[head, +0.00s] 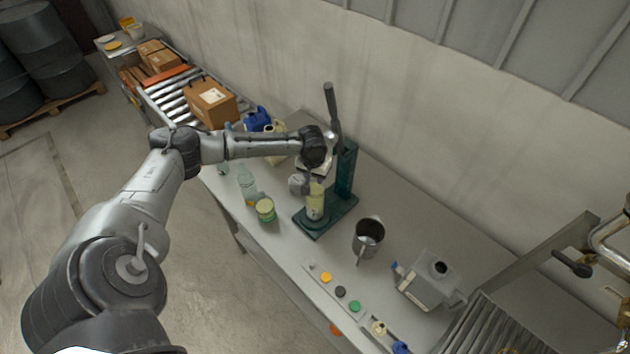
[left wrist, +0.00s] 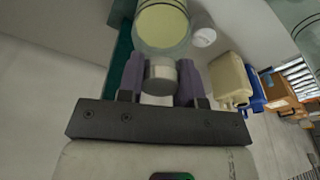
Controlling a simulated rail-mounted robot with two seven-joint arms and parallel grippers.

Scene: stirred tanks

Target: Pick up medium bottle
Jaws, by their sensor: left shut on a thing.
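A bottle with pale yellow contents (head: 315,204) stands upright at the green press (head: 345,172), over its base; I take it for the medium bottle. My left gripper (left wrist: 160,78) has come down on it from above. In the left wrist view its purple fingers are shut on the bottle's grey cap, and the yellow body (left wrist: 162,25) shows beyond the fingertips. In the head view my wrist hides the fingertips and part of the bottle's top. I cannot tell whether the bottle touches the press base. My right gripper is not in view.
A clear bottle (head: 247,182) and a green-labelled can (head: 265,209) stand left of the press. A metal mug (head: 368,238) and a grey jug (head: 430,283) stand right. A strip with coloured caps (head: 340,291) lies in front. A cream jug (left wrist: 231,80) is behind.

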